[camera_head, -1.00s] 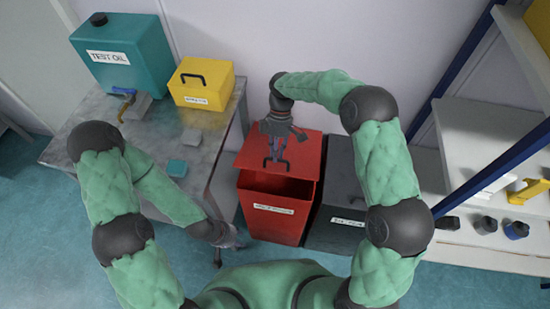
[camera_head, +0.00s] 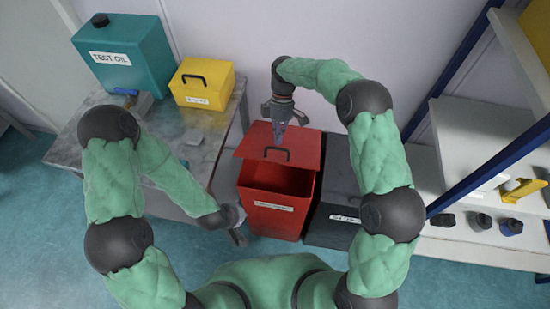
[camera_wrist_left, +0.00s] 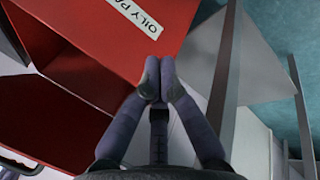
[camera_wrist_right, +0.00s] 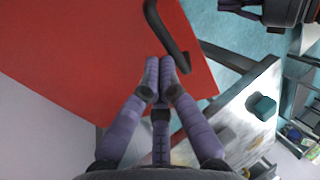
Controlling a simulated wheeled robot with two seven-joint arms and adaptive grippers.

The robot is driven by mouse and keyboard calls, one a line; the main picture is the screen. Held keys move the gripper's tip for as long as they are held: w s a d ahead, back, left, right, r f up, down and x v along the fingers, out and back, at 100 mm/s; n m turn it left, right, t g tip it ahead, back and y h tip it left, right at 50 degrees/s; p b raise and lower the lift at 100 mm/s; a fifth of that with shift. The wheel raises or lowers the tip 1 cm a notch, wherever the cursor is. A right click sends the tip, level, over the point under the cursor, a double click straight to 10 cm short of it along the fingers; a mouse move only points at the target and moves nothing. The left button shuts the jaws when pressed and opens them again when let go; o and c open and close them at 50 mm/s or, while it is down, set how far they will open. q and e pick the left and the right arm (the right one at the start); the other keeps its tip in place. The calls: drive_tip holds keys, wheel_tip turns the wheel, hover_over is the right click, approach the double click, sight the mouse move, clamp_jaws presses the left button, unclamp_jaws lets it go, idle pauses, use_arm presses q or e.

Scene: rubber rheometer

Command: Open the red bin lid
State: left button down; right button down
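The red bin (camera_head: 262,212) stands on the floor right of the table. Its red lid (camera_head: 300,147) is raised at the back, and the dark inside of the bin shows in front of it. A dark handle (camera_head: 277,153) sits on the lid. My right gripper (camera_head: 281,138) is just above and behind the handle. In the right wrist view, its closed fingertips (camera_wrist_right: 167,64) are beside the handle (camera_wrist_right: 165,30), with nothing between them. My left gripper (camera_head: 238,228) is low at the bin's left side. The left wrist view shows its fingertips (camera_wrist_left: 153,80) together and empty, near the bin's label.
A dark grey bin (camera_head: 336,212) stands right beside the red one. The metal table (camera_head: 72,150) at left holds a teal oil can (camera_head: 125,60) and a yellow box (camera_head: 203,84). Shelves with blue posts (camera_head: 485,165) are at right; the wall is behind.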

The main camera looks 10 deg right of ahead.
use_arm(q)
drive_tip(key=w+d+r+n+t, duration=0.3)
drive_tip(key=r+n, duration=0.1)
drive_tip(key=n, duration=0.2)
drive_tip(key=n+t+h, duration=0.1)
drive_tip(key=n+t, duration=0.6)
drive_tip(key=n, duration=1)
approach(277, 149)
drive_tip(key=w+f, duration=0.1)
drive_tip(key=w+d+f, duration=0.1)
drive_tip(key=w+f, duration=0.2)
drive_tip(key=w, duration=0.1)
drive_tip(key=shift+w+d+f, duration=0.15)
drive_tip(key=shift+w+d, duration=0.05)
drive_tip(key=shift+d, duration=0.1)
drive_tip(key=shift+w+d+r, duration=0.2)
drive_tip(key=shift+w+r, duration=0.4)
drive_tip(key=shift+r, duration=0.3)
